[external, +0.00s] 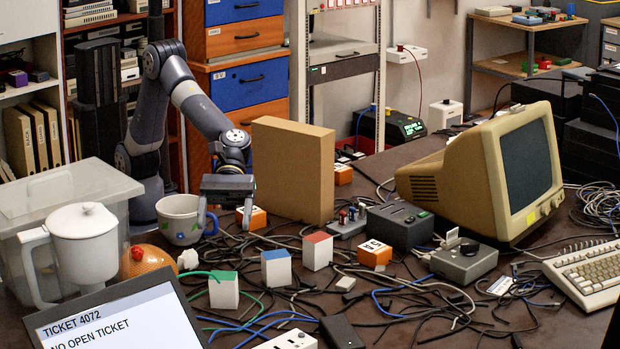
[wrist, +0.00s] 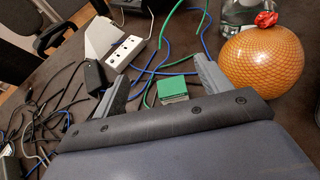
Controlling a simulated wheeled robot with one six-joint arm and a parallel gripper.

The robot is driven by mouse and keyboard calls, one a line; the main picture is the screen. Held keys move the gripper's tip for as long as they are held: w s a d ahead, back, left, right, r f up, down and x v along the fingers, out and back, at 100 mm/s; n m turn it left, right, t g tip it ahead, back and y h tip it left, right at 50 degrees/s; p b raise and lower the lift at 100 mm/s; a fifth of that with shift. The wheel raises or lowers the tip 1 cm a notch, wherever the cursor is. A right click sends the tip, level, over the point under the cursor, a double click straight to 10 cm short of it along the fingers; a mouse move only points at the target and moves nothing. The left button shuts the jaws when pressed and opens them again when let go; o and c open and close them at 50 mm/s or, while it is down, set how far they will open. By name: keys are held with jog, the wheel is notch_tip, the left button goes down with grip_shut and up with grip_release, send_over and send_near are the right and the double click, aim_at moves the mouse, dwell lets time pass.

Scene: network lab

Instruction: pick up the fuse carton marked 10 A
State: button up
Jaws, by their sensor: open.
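Small white cartons with coloured tops stand on the dark table in the external view: green-topped (external: 223,291), blue-topped (external: 276,268) and red-topped (external: 317,251). Orange-and-white cartons stand in the middle (external: 375,254), behind my gripper (external: 252,218) and farther back (external: 343,174). The middle one bears dark characters too small to read surely. I cannot tell which carton is marked 10 A. My gripper (external: 226,212) is open and empty above the table, beside the mug. In the wrist view the green-topped carton (wrist: 173,89) shows between my open fingers (wrist: 161,88), apart from them.
A floral mug (external: 180,220), an orange ball-like object (external: 147,260) and a white jug (external: 83,245) stand at left. A tall tan box (external: 292,170) stands right of my gripper. Cables, a dark box (external: 400,227) and a monitor (external: 500,175) crowd the right.

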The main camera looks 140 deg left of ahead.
notch_tip(320, 180, up, 17)
jog(key=s+a+n+t+y+b, duration=0.1)
jog(key=s+a+n+y, duration=0.15)
jog(key=a, duration=1.05)
jog(key=s+a+n+t+y+b, duration=0.1)
jog(key=s+a, duration=0.2)
jog(key=a, duration=1)
jog(key=s+a+n+t+y+b, duration=0.1)
jog(key=s+a+n, duration=0.15)
jog(key=a, duration=0.95)
jog(key=s+a+n+t+y+b, duration=0.1)
jog(key=s+a+n+y, duration=0.15)
jog(key=s+a, duration=1)
jog(key=s+a+n+y+b, duration=0.1)
jog(key=s+a+y, duration=0.2)
jog(key=s+a, duration=0.9)
send_near(347, 176)
jog(key=shift+w+f+b, duration=0.3)
jog(key=shift+w+f, duration=0.6)
jog(key=shift+f, duration=0.3)
jog(key=shift+w+a+f+b, duration=0.1)
jog(key=shift+w+f+b, duration=0.1)
jog(key=shift+w, duration=0.8)
jog(key=shift+w+d+f+b, duration=0.1)
jog(key=shift+w+b, duration=0.05)
jog(key=shift+w, duration=0.9)
jog(key=shift+w+a+f+b, duration=0.1)
jog(key=shift+w+f+b, duration=0.1)
jog(key=shift+w, duration=0.8)
